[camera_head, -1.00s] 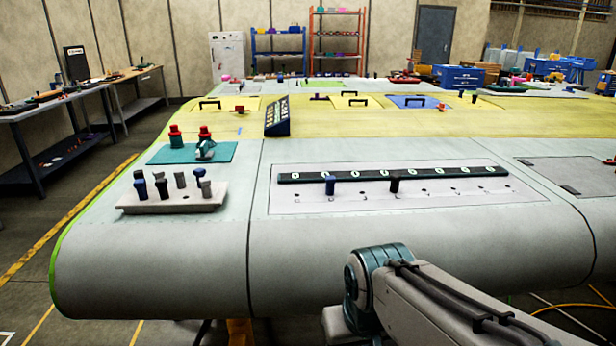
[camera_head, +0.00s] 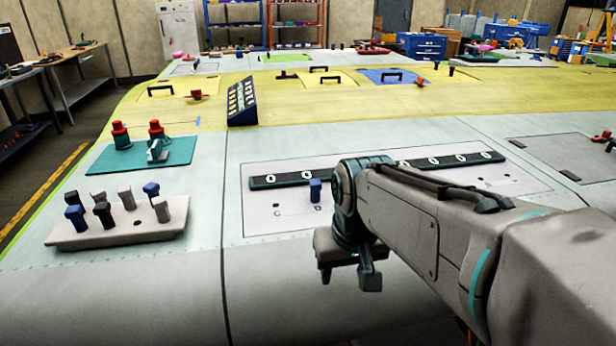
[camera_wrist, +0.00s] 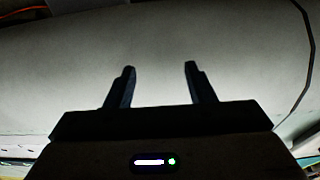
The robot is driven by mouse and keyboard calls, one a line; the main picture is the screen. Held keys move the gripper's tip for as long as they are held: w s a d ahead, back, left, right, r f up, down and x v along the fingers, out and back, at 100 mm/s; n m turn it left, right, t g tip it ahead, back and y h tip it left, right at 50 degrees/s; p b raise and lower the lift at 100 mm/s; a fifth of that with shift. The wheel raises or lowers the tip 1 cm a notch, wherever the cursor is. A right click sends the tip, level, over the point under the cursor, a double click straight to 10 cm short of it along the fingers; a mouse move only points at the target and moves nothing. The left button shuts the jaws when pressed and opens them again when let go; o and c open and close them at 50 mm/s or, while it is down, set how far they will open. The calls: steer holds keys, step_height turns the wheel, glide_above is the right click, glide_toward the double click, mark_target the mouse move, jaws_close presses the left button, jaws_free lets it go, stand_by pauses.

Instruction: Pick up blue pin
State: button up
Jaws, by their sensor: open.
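A blue pin (camera_head: 315,190) stands upright in the pale hole plate (camera_head: 262,215) on the wing, left of my arm. More blue pins show in the light grey block (camera_head: 120,235) at left: one (camera_head: 151,190) at its back right, a dark blue one (camera_head: 74,219) at its front left and another dark one (camera_head: 72,199) behind that. Several grey and black pins share the block. My gripper (camera_head: 347,278) hangs in front of the plate, to the right of the block. Its fingers, also in the wrist view (camera_wrist: 160,70), are apart with nothing between them, facing bare wing skin.
A black strip (camera_head: 278,181) with white rings crosses the plate, partly hidden by my arm. A teal mat (camera_head: 180,150) with red-topped tools lies behind the block. A dark sloped panel (camera_head: 242,101) stands farther back. Bare wing skin separates block and plate.

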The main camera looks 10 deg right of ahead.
steer(key=w+r+g+p, duration=0.1)
steer(key=w+r+p, duration=0.1)
steer(key=w+r, duration=0.95)
step_height(320, 180, up, 4)
steer(key=g+p, duration=0.1)
steer(key=p, duration=0.1)
glide_above(316, 182)
step_height(316, 182, down, 8)
steer(key=shift+w+d+f+b, duration=0.1)
steer(key=shift+w+d+b, duration=0.05)
steer(key=shift+b, duration=0.2)
steer(key=f, duration=0.5)
steer(key=shift+a+f+p, duration=0.2)
steer(key=shift+f+p, duration=0.1)
jaws_close()
